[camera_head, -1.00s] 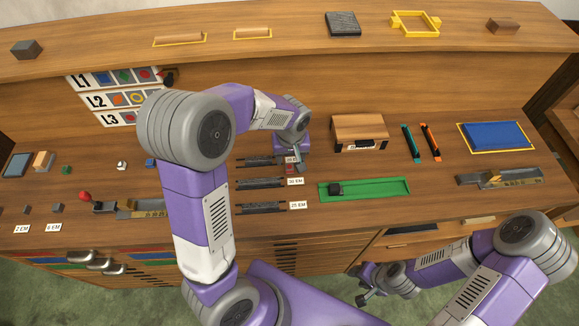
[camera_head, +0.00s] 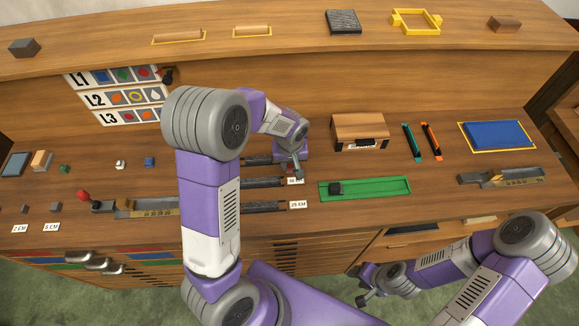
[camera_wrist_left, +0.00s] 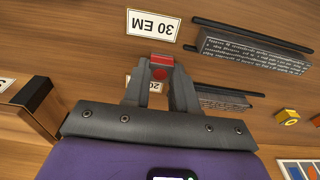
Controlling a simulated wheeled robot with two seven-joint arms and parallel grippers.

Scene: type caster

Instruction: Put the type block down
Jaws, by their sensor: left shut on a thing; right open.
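My left gripper (camera_wrist_left: 160,72) is shut on a small red type block (camera_wrist_left: 161,60) with a round red mark, seen between the fingertips in the left wrist view. In the head view this gripper (camera_head: 296,172) is over the dark slots at the middle of the bench, by the 30 EM label (camera_wrist_left: 153,25). The 20 EM label (camera_wrist_left: 135,84) is partly hidden behind the fingers. I cannot tell whether the block touches the bench. My right gripper (camera_head: 366,285) is open and empty, low in front of the bench.
Slots with dark type lines (camera_wrist_left: 250,52) lie beside the labels. A green tray (camera_head: 385,187) with a dark block is to the right, and a wooden box (camera_head: 360,130) stands behind it. My left arm hides part of the bench.

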